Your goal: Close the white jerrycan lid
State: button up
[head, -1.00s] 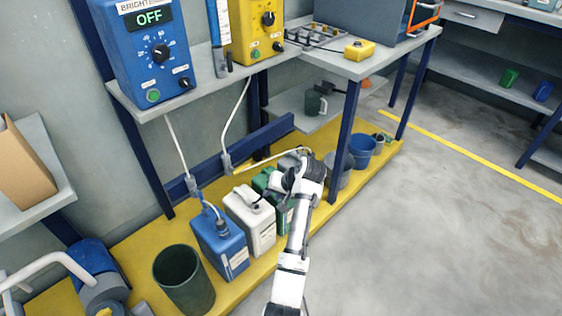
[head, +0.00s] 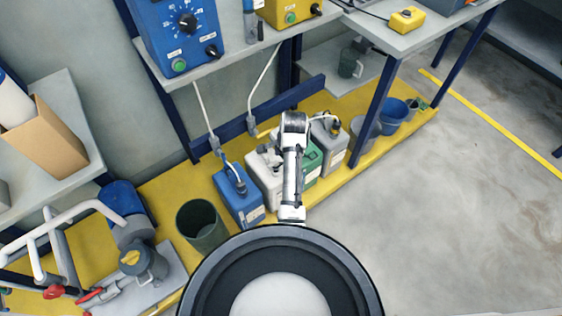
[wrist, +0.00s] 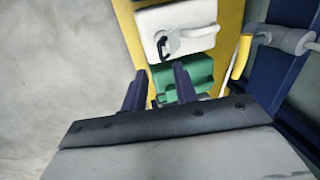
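The white jerrycan (head: 264,176) stands on the yellow platform between a blue and a green jerrycan. It also shows at the top of the wrist view (wrist: 196,16). Its black lid (wrist: 161,48) appears raised beside a grey round opening, though it is small and blurred. My gripper (wrist: 160,88) is open and empty, with its two dark fingers apart. The fingers point toward the green jerrycan (wrist: 198,72), just short of the white one in the wrist view. In the head view my arm hides the fingers and part of the green jerrycan.
The blue jerrycan (head: 237,200) and a dark green bin (head: 201,226) stand to the left. A grey jerrycan (head: 331,146) and a blue bucket (head: 393,114) stand to the right. A workbench (head: 225,62) overhangs behind. The floor at right is clear.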

notch_tip(320, 180, down, 6)
jog(key=w, duration=0.1)
jog(key=shift+a+f, duration=0.15)
jog(key=shift+a, duration=0.25)
jog(key=shift+w, duration=0.1)
grip_shut()
